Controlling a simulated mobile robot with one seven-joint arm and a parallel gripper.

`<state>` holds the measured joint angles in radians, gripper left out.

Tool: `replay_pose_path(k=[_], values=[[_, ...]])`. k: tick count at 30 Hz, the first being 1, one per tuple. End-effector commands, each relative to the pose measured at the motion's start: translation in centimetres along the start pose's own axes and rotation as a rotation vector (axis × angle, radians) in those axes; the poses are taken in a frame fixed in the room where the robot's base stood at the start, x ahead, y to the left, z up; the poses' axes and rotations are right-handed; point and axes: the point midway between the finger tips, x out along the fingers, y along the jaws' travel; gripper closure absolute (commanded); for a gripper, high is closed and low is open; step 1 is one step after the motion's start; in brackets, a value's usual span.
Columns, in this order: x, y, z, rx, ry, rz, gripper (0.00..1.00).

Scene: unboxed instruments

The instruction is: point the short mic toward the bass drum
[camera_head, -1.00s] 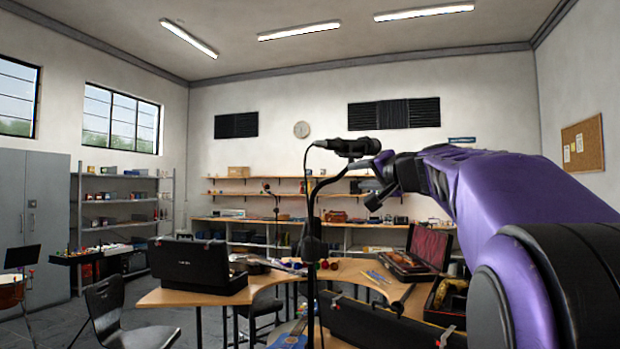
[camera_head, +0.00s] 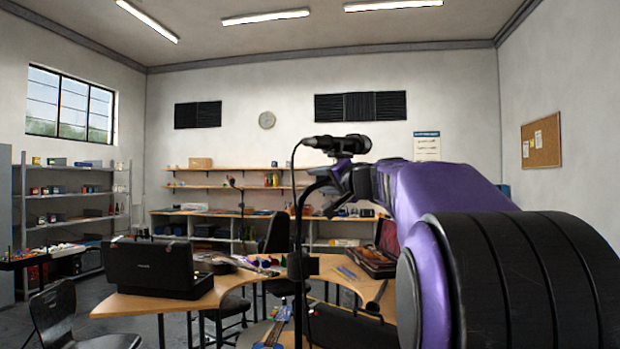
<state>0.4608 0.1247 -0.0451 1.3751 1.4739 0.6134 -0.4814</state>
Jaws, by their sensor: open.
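A black microphone (camera_head: 338,143) lies nearly level on top of an upright stand (camera_head: 299,240) in the middle of the view. Its cable end is at the left and its thicker head points right. My gripper (camera_head: 330,192) is just below this microphone, close to the top of the stand, open with nothing seen between its fingers. I cannot tell whether it touches the mic or stand. A second, smaller-looking mic stand (camera_head: 242,215) stands farther back, left of centre. I cannot tell which is the short mic. No bass drum shows now.
A curved wooden table (camera_head: 140,304) carries an open black case (camera_head: 152,268), a violin-like instrument (camera_head: 222,263) and a reddish open case (camera_head: 372,258). A black chair (camera_head: 68,318) is at lower left. A blue guitar-like instrument (camera_head: 273,335) is low in front.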

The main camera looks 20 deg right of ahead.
Motion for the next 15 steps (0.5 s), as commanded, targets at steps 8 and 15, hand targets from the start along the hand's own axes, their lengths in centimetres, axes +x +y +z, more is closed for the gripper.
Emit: replay_pose_path(k=[8, 15], values=[[0.12, 0.1, -0.17, 0.001, 0.002, 0.0, 0.53], [0.12, 0.11, -0.16, 0.001, 0.001, 0.0, 0.6]])
